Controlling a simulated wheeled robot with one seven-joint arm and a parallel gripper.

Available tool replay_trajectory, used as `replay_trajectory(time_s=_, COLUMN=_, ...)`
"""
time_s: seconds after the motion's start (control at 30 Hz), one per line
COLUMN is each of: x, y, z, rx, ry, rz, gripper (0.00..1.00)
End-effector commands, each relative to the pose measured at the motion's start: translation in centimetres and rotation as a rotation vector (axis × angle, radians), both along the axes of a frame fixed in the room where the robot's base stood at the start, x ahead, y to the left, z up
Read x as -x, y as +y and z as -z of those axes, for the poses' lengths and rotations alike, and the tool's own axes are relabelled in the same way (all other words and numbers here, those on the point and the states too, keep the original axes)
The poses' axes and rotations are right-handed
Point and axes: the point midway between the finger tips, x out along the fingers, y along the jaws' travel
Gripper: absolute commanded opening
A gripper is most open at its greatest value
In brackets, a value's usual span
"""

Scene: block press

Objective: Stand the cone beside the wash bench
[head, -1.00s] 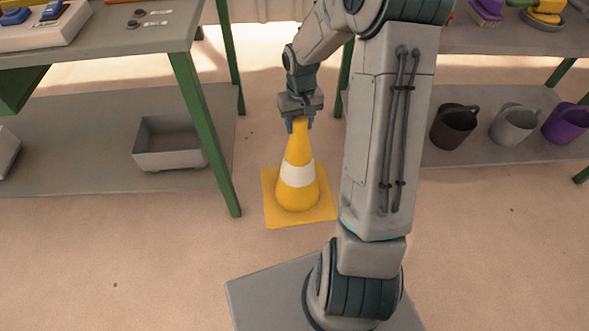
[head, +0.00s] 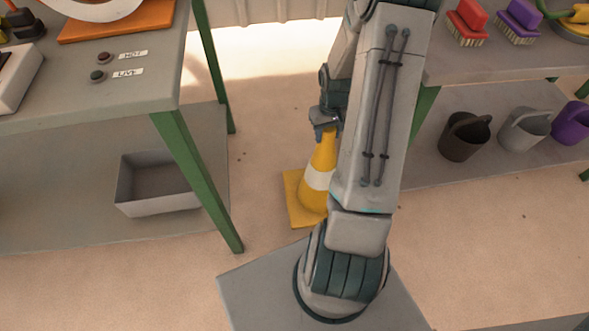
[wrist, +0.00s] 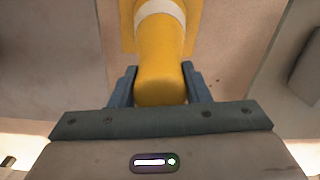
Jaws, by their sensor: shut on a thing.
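The yellow cone (head: 323,154) with one white band and a square yellow base stands upright between two benches. My gripper (head: 325,130) is shut on its top, with a finger on each side. In the wrist view the cone (wrist: 160,60) runs down from the jaws (wrist: 160,88). My arm hides the cone's right side in the head view. I cannot tell whether its base touches the floor. The bench at right (head: 450,65) holds brushes on top and buckets on its lower shelf; it looks like the wash bench.
The left bench (head: 140,95) carries two labelled buttons and an orange board (head: 118,22); its green leg (head: 195,180) stands left of the cone. A grey bin (head: 155,205) sits on its lower shelf. A black bucket (head: 462,140) sits right. Bare floor lies between the benches.

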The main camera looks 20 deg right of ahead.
Motion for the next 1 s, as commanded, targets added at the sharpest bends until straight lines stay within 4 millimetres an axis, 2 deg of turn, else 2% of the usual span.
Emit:
replay_trajectory(time_s=0.33, x=-3.9, y=5.7, z=4.4, rx=-0.001, ry=-0.001, rz=-0.009, gripper=0.0)
replay_trajectory(time_s=0.5, x=-5.4, y=7.8, z=5.8, rx=0.0, ry=-0.002, rz=-0.006, gripper=0.0)
replay_trajectory(time_s=0.77, x=-6.0, y=8.6, z=6.9, rx=0.0, ry=-0.001, rz=-0.001, gripper=0.0)
replay_trajectory(time_s=1.0, x=-6.0, y=8.6, z=10.2, rx=0.0, ry=-0.001, rz=-0.002, gripper=0.0)
